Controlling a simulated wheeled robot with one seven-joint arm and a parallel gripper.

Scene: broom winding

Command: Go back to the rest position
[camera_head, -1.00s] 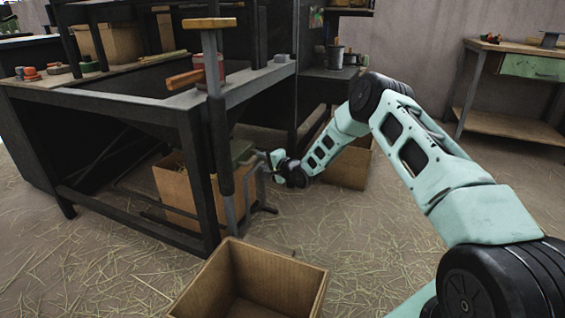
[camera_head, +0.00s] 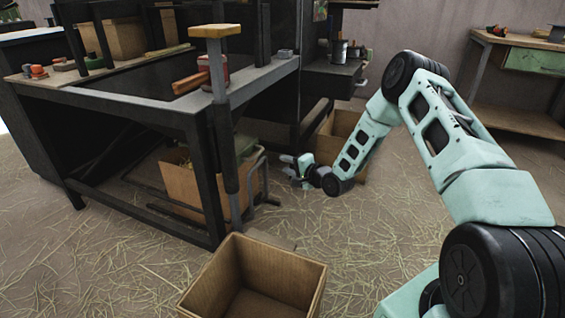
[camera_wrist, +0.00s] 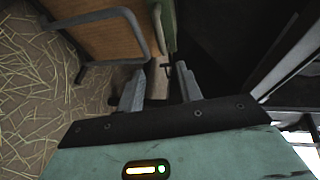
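My gripper (camera_head: 288,166) is low, to the right of the black workbench (camera_head: 215,232) and near a bent grey metal frame (camera_head: 256,178). In the wrist view my gripper (camera_wrist: 160,88) shows its two fingers apart, with nothing seen held between them. My arm reaches down from the right side of the head view.
An open empty cardboard box (camera_head: 255,275) stands on the straw-covered floor in front. Another box (camera_head: 185,190) sits under the workbench, and one (camera_head: 345,130) stands behind my arm. A side table (camera_head: 520,120) is at the far right.

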